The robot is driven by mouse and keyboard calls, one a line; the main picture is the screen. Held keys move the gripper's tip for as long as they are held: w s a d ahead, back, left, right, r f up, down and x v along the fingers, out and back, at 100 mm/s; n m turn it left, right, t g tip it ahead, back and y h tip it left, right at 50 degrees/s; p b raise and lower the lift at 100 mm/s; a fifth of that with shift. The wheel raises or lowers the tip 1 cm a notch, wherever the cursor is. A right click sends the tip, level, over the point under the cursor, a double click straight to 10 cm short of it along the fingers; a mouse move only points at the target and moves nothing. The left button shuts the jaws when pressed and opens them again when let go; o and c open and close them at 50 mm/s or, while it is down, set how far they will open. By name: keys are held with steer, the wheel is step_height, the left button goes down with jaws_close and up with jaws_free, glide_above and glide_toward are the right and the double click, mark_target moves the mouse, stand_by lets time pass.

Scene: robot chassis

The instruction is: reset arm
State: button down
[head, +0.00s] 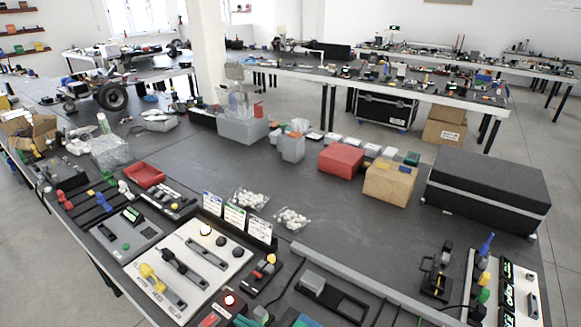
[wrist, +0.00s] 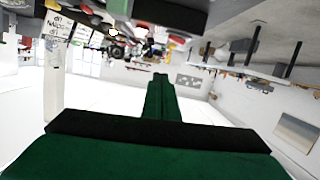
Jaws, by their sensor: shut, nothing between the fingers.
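My gripper (wrist: 160,78) shows in the wrist view as a green pair of fingers pressed together, rising from a black bar and a wide green body at the bottom. Nothing shows between the fingers. The wrist picture is upside down: the tables and their goods hang along the top and the white walls and windows lie below. The gripper touches nothing that I can see. Neither my arm nor my gripper shows in the head view.
In the head view a long dark table (head: 270,185) carries a white panel (head: 215,270), a red box (head: 341,159), a cardboard box (head: 390,182) and a large black case (head: 487,188). A grey bin (head: 243,130) stands farther back. The table's middle is fairly clear.

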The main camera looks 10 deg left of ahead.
steer(key=s+d+r+m+t+y, duration=0.1)
steer(key=s+r+m+t, duration=0.1)
steer(key=s+r+t, duration=0.4)
steer(key=s+d+r+m+t+y, duration=0.15)
steer(key=s+t, duration=0.25)
steer(key=s, duration=0.4)
steer(key=s+d+f+m+g+h, duration=0.2)
steer(key=s+d+f+m+h, duration=0.7)
steer(key=h, duration=0.7)
steer(key=s+d+f, duration=0.3)
steer(key=s+f, duration=0.1)
steer(key=shift+d+m, duration=0.35)
steer(key=shift+d, duration=0.05)
steer(key=shift+s, duration=0.1)
stand_by(1.5)
